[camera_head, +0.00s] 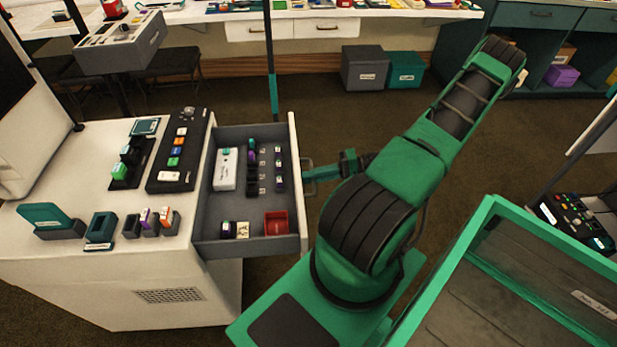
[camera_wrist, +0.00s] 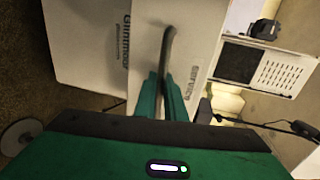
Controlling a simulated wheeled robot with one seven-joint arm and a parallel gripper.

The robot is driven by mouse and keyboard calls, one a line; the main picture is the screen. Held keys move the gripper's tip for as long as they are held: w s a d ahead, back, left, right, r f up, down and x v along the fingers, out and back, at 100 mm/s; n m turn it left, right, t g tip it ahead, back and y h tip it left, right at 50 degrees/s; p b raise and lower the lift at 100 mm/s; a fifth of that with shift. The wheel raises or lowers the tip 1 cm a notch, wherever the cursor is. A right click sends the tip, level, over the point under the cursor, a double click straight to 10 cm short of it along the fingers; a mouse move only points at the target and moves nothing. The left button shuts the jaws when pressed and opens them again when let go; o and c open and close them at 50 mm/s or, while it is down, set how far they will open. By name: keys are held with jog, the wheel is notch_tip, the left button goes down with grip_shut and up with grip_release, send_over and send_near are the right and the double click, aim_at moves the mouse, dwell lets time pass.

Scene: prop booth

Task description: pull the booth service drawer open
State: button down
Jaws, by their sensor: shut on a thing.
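The service drawer (camera_head: 296,190) stands pulled out from the white booth counter (camera_head: 60,170), its grey inside in plain sight. It holds a white box, a red tray and several small dark items. In the wrist view its white front (camera_wrist: 190,55) bears the word "SERVICE" and a dark bar handle (camera_wrist: 168,45). My gripper (camera_head: 320,173) is at the drawer's outer side in the head view. In the wrist view my green fingers (camera_wrist: 164,92) are shut on the handle, one on each side of it. The handle is small and partly hidden in the head view.
Switch panels and small holders stand on the counter top. A grey tray (camera_head: 120,45) is raised at the upper left. A green-framed bin (camera_head: 470,235) is at the lower right. Grey and teal boxes (camera_head: 364,68) sit on the floor behind. Carpet between is clear.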

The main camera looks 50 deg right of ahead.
jog(key=shift+d+f, duration=0.1)
jog(key=shift+f, duration=0.05)
jog(key=c, duration=2.1)
grip_release()
jog(key=shift+w, duration=0.1)
jog(key=v, duration=1)
jog(key=shift+s+d, duration=0.25)
jog(key=shift+d, duration=0.05)
